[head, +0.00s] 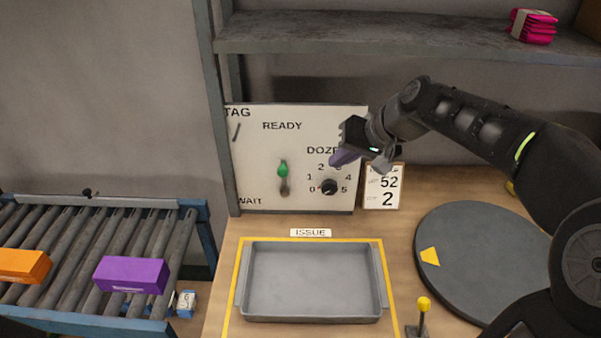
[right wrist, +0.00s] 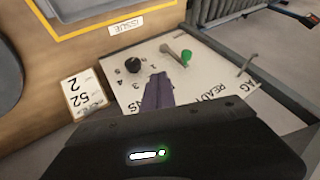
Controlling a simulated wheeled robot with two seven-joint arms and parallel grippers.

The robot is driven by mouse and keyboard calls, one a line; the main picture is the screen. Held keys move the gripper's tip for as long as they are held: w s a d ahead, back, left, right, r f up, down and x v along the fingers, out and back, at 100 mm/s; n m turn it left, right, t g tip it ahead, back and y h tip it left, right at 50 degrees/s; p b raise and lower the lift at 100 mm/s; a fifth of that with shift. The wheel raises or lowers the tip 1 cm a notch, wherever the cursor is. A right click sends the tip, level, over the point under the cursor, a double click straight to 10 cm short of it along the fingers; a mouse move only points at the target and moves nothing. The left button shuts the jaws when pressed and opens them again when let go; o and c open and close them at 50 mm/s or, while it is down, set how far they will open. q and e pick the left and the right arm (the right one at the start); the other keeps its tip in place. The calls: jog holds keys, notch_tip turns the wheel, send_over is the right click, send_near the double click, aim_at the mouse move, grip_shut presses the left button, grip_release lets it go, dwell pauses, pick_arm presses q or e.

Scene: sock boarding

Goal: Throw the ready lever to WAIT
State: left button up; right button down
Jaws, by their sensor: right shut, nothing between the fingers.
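The ready lever (head: 283,169) has a green knob and a grey stem on a white panel (head: 262,150). READY is printed near the panel's top and WAIT at its lower left. The knob sits above the stem's base, on the READY side. In the right wrist view the lever (right wrist: 186,56) appears upside down, just beyond the fingertips. My right gripper (head: 343,158) is shut and empty, in front of the panel to the right of the lever and apart from it. Its purple fingers also show in the right wrist view (right wrist: 160,92). My left gripper is out of view.
A black dozen dial (head: 328,187) is right of the lever, below my right gripper. A number card (head: 382,187) stands beside the panel. Below are a grey tray (head: 310,318), a dark turntable (head: 485,265) and a yellow-knobbed lever (head: 423,305). A roller conveyor (head: 70,240) carries boxes at left.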

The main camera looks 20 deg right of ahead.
jog(key=shift+s+a+r, duration=0.1)
jog(key=shift+s+r, duration=0.05)
jog(key=w+a+f+p, duration=0.4)
jog(key=w+a+f, duration=0.1)
jog(key=w+f, duration=0.2)
jog(key=shift+w+a+f, duration=0.15)
jog(key=shift+w+a, duration=0.15)
jog(key=shift+w, duration=0.2)
jog(key=shift+a, duration=0.15)
dwell(0.4)
